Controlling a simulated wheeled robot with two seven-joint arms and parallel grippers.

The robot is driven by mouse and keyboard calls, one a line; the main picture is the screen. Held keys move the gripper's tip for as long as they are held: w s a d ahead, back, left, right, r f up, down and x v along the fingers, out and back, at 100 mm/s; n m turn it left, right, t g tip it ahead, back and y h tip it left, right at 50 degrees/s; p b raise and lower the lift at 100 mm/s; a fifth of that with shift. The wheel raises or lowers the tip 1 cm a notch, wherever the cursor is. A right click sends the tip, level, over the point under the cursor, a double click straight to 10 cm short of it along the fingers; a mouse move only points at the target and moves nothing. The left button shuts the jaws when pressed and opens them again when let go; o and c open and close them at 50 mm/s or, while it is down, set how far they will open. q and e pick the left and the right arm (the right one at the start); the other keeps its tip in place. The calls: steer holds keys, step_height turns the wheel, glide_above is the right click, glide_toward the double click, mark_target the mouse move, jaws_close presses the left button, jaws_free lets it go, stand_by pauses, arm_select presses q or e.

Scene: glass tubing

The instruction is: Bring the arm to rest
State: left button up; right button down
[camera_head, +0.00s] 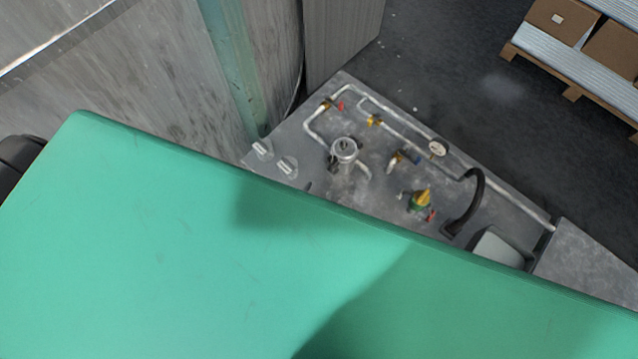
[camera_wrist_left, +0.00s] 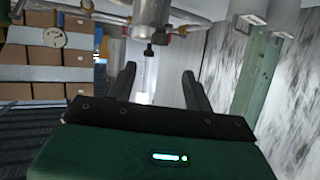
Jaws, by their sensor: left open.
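My left gripper (camera_wrist_left: 159,84) shows in the left wrist view, its two dark fingers spread apart with nothing held between them. It is not clearly visible in the head view. A grey bench (camera_head: 300,125) with pipework stands beyond; a silver cylindrical vessel (camera_head: 344,150) is mounted on it. In the left wrist view, part of the pipework (camera_wrist_left: 185,20) shows at the top, beyond the fingertips and apart from them. My right gripper is not in view.
A pallet with boxes (camera_head: 565,25) stands at the upper right. Dark floor (camera_head: 450,60) between is clear. A large green part of mine hides the lower head view.

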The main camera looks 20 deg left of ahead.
arm_select(q)
steer(key=shift+f, duration=0.1)
stand_by(0.3)
steer(key=s+f+m+g+h+b, duration=0.1)
steer(key=s+f+g+b, duration=0.2)
steer(key=f, duration=0.5)
steer(key=s+f+m+g+h+b, duration=0.1)
steer(key=s+f+b, duration=0.1)
steer(key=s+f, duration=0.5)
steer(key=s+a+f+g+b, duration=0.3)
steer(key=s+a+f+g, duration=0.1)
steer(key=s+f, duration=0.6)
steer(key=s+a+f+g+y+b, duration=0.1)
steer(key=s+a+f+g+b, duration=0.3)
steer(key=s+a+f, duration=0.3)
steer(key=s+f, duration=0.4)
steer(key=s, duration=0.4)
steer(key=shift+f+m+g, duration=0.2)
steer(key=shift+m+g, duration=0.1)
steer(key=shift+w+d, duration=0.1)
